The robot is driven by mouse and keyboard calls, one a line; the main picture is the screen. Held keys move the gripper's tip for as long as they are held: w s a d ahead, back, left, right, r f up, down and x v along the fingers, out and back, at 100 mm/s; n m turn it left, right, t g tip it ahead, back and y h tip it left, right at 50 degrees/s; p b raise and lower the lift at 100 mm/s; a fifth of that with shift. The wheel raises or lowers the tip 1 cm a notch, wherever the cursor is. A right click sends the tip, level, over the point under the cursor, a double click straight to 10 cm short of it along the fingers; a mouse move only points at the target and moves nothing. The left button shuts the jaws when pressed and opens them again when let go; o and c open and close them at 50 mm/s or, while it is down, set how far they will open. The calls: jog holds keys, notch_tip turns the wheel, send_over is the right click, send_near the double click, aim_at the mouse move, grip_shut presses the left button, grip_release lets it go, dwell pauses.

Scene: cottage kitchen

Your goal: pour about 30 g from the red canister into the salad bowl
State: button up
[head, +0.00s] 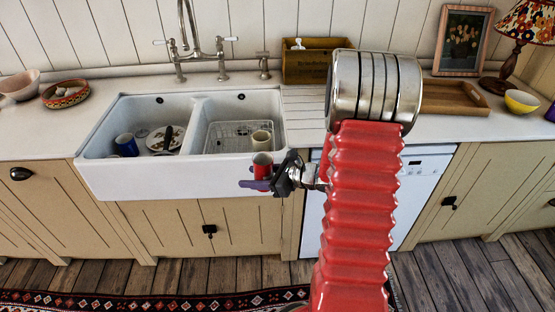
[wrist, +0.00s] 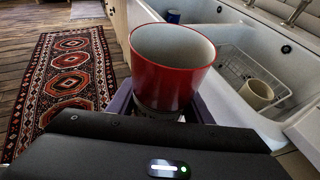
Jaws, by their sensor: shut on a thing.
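The red canister (head: 262,170) is held upright in my gripper (head: 258,184), in front of the sink's front edge. In the wrist view the canister (wrist: 170,82) stands between the purple fingers of my gripper (wrist: 165,108). Its open top shows a pale inner wall; its contents are hidden. Several bowls stand on the counter: a pinkish one (head: 20,86) at the far left, a patterned one (head: 50,101) beside it, and a yellow one (head: 521,102) at the right. I cannot tell for sure which is the salad bowl.
The double sink (head: 100,183) holds a blue mug (head: 127,145), dishes, a wire rack (head: 225,138) and a cream mug (head: 262,140). A wooden box (head: 305,66), a wooden tray (head: 455,98) and a lamp (head: 520,35) stand on the counter. A patterned rug (wrist: 70,85) lies on the floor.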

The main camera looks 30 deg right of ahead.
jog(key=a+f+n+g+y, duration=0.1)
jog(key=a+f+n+y, duration=0.1)
jog(key=a, duration=0.6)
jog(key=a+f+n+g+y, duration=0.1)
jog(key=a+f+n+g, duration=0.1)
jog(key=a, duration=0.6)
jog(key=shift+w+f+y, duration=0.25)
jog(key=shift+f+y, duration=0.15)
jog(key=shift+f, duration=0.15)
